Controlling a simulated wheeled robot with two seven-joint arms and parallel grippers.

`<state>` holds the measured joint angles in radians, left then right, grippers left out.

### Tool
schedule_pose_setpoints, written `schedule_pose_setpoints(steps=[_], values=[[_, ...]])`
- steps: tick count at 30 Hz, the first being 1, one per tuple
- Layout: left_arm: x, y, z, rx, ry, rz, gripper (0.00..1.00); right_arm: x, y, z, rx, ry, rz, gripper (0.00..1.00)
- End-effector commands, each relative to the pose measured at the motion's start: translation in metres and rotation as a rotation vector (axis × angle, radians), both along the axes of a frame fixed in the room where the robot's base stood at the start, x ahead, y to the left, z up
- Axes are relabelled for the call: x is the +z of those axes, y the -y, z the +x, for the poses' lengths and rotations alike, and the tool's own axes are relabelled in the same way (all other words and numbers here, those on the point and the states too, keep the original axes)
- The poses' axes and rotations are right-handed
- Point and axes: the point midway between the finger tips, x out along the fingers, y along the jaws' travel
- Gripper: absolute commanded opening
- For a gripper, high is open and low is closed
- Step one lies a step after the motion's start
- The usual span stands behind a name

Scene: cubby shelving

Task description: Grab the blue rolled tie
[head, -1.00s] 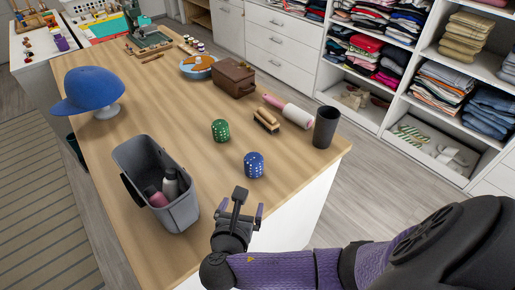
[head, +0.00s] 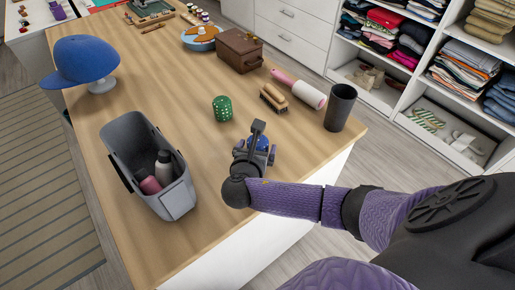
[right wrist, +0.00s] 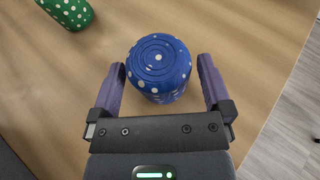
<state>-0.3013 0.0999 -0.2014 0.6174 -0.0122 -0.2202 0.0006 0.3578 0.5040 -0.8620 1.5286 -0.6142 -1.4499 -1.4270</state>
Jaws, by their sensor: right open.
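The blue rolled tie (right wrist: 160,66), with white dots, stands on the wooden table. In the right wrist view it sits between and slightly beyond the fingertips of my open right gripper (right wrist: 161,82), with a gap on each side. In the head view only a bit of the blue rolled tie (head: 262,144) shows, as my right gripper (head: 254,155) covers most of it. My left gripper is not in view.
A green dotted roll (head: 222,108) stands just behind and left of the blue one. A grey bin (head: 130,145) with bottles is at left.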

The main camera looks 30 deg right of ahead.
Motion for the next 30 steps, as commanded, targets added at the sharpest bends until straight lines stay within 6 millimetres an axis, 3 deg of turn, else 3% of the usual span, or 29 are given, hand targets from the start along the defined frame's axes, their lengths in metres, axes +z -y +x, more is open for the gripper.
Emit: schedule_pose_setpoints(steps=[1, 12, 13, 20, 30], values=[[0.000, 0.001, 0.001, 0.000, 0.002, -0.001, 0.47, 0.000, 0.000, 0.000, 0.000, 0.000, 0.000, 1.00], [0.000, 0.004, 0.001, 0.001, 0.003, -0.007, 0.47, 0.000, -0.001, 0.000, 0.000, 0.000, 0.000, 0.22], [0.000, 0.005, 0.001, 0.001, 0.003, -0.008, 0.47, 0.000, -0.001, 0.000, 0.000, 0.000, 0.000, 0.18], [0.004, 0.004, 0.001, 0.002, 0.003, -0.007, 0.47, 0.006, -0.001, 0.000, 0.001, 0.002, 0.000, 0.18], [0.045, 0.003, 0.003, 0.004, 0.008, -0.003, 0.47, 0.090, -0.001, 0.000, 0.000, 0.005, 0.001, 0.18]])
